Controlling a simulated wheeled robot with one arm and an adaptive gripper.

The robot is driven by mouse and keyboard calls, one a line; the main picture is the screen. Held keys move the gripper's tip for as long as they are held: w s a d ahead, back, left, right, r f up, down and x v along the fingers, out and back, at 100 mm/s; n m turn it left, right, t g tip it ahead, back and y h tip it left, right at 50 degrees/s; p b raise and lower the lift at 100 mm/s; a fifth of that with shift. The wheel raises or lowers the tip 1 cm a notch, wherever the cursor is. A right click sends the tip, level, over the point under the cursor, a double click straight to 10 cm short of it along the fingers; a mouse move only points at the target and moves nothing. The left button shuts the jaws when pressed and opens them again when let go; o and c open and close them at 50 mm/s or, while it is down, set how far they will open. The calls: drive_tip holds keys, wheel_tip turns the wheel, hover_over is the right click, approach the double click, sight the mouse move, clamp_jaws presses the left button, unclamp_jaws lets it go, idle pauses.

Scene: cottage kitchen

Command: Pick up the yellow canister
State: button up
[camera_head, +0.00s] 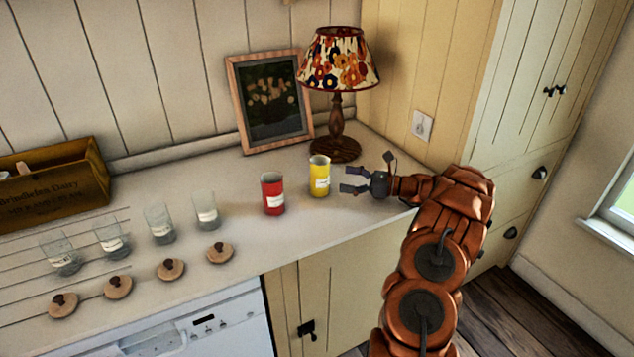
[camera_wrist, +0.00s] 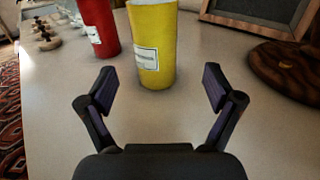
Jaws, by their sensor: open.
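The yellow canister (camera_head: 319,177) stands upright on the counter, with a white label on its side. In the wrist view the yellow canister (camera_wrist: 153,45) is straight ahead of my gripper (camera_wrist: 158,90), roughly centred between the fingers and beyond the fingertips. My gripper (camera_head: 352,180) is open and empty, just right of the canister in the head view, with a small gap between them. A red canister (camera_head: 273,194) stands upright to the left of the yellow one, and it also shows in the wrist view (camera_wrist: 100,27).
A lamp (camera_head: 338,75) and a framed picture (camera_head: 270,100) stand behind the canisters. Several glass jars (camera_head: 207,209) and wooden lids (camera_head: 220,253) are on the left. A wooden crate (camera_head: 55,185) is at far left. The counter (camera_head: 330,222) in front of the canisters is clear.

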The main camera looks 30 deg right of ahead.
sight(320, 176)
drive_tip(key=p+x, duration=0.1)
drive_tip(key=x, duration=0.1)
drive_tip(key=p+x, duration=0.1)
drive_tip(key=x, duration=0.2)
drive_tip(key=p+x, duration=0.1)
drive_tip(key=x, duration=0.1)
drive_tip(key=shift+a+r, duration=0.15)
drive_tip(key=shift+a, duration=0.35)
drive_tip(key=shift+w+a, duration=0.15)
drive_tip(key=c, duration=1.4)
